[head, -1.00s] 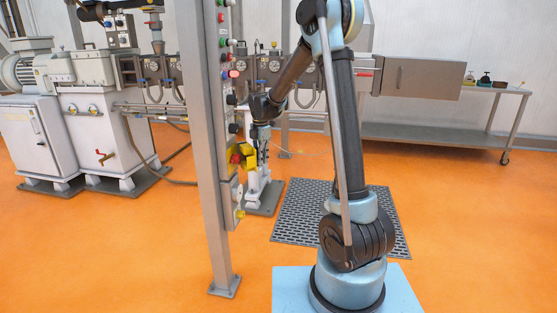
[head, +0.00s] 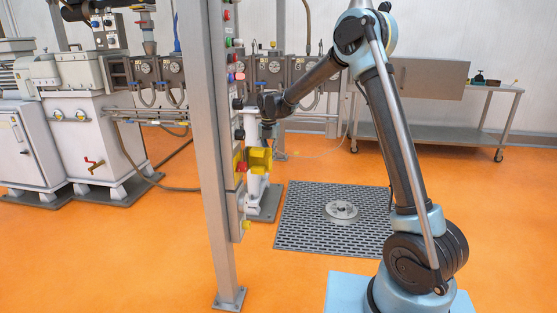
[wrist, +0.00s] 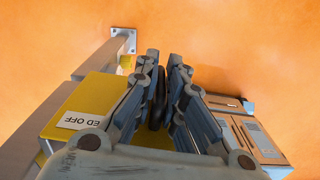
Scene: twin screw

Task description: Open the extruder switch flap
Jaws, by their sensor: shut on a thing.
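In the head view the yellow switch flap (head: 259,160) stands out to the right of the yellow switch box (head: 238,163) on the panel post. A red knob (head: 241,167) shows between them.
The grey post (head: 207,150) stands close left of the flap. A perforated floor mat (head: 300,225) with a metal disc (head: 342,211) lies in front of my arm. The extruder line (head: 290,70) runs behind. A side table (head: 430,135) stands at right. Orange floor is open in front.

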